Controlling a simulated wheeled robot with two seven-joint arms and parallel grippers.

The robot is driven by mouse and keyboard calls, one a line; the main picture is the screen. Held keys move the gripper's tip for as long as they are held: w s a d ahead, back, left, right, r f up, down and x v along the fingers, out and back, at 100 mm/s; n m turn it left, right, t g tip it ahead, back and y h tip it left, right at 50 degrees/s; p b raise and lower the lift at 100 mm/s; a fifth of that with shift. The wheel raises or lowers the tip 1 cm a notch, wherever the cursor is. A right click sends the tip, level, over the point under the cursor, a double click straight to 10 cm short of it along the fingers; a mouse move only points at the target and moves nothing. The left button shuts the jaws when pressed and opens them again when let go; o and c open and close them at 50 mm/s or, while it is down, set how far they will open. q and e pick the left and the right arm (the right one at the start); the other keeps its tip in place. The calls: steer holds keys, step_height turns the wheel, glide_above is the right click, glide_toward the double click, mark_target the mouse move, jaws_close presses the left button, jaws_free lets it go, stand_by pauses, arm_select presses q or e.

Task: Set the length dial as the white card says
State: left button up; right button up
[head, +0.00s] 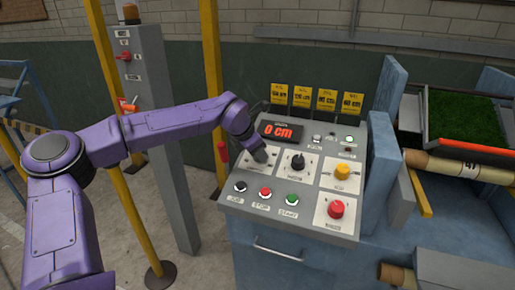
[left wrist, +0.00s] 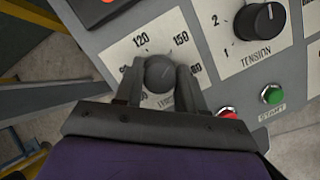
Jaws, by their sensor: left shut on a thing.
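The grey length dial (left wrist: 158,72) is on the console's sloped panel. Its scale shows 120 and 150 in the left wrist view, and its lower label is partly hidden. My left gripper (head: 260,156) is shut on this dial, with one finger on each side of it, as the left wrist view also shows (left wrist: 160,86). The red display (head: 280,132) above reads 0 cm. Several yellow cards (head: 303,97) with cm figures stand along the console's back edge. I cannot make out a white card. My right gripper is not in view.
Beside the dial is the black tension knob (head: 298,162). The green start button (head: 292,200) and red stop button (head: 265,193) are in front. A grey post (head: 165,130) stands left.

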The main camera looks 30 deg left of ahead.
arm_select(q)
steer(key=shift+r, duration=0.1)
steer(key=o, duration=1.1)
steer(key=shift+c, duration=0.2)
steer(key=b+v, duration=0.1)
steer(key=v, duration=0.9)
steer(key=shift+r, duration=0.15)
steer(key=shift+s+a, duration=0.1)
